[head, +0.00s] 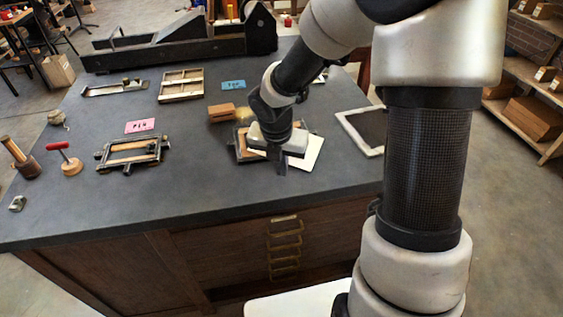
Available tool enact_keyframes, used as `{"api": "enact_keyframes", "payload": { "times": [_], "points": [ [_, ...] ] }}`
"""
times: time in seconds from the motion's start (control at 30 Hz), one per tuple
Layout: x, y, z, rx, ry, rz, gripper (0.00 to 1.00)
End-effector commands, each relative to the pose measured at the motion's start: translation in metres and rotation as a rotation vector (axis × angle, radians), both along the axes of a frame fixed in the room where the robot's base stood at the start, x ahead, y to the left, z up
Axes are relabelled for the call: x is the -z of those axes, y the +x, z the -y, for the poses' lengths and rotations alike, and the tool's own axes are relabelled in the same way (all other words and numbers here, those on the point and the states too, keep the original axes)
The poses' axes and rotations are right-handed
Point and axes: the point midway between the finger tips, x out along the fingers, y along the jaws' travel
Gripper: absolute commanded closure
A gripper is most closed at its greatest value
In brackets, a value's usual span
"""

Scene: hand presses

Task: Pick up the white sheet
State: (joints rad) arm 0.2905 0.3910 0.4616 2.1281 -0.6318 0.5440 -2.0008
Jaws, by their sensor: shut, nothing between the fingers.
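The white sheet (312,152) lies near the right part of the dark table top, partly over or beside a framed piece (240,152). My gripper (282,168) is pointed down just in front of the sheet's left side and hides part of it. The gripper is shut with nothing seen in it. I cannot tell whether its fingertips touch the sheet or the table. The arm covers much of the framed piece.
A white-edged frame (345,122) lies right of the sheet. A wooden block (222,112) and a blue card (233,85) lie behind. A small metal-and-wood press frame (132,153) and pink card (140,126) are left. The front middle of the table (210,195) is clear.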

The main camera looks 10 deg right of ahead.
Motion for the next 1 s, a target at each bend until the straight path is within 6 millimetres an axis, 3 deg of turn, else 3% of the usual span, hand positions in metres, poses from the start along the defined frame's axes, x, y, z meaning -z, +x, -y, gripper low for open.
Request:
{"api": "enact_keyframes", "payload": {
  "times": [0.03, 0.17, 0.4, 0.87, 1.0],
  "points": [
    [0.016, 0.002, 0.001, -0.001, 0.000, -0.003, 1.00],
    [0.036, 0.010, 0.005, 0.000, 0.000, 0.000, 1.00],
    [0.031, 0.038, 0.020, 0.003, 0.001, 0.001, 1.00],
    [0.030, 0.043, 0.023, 0.000, 0.001, 0.000, 1.00],
    [0.026, 0.053, 0.027, 0.001, 0.002, 0.000, 1.00]
  ]
}}
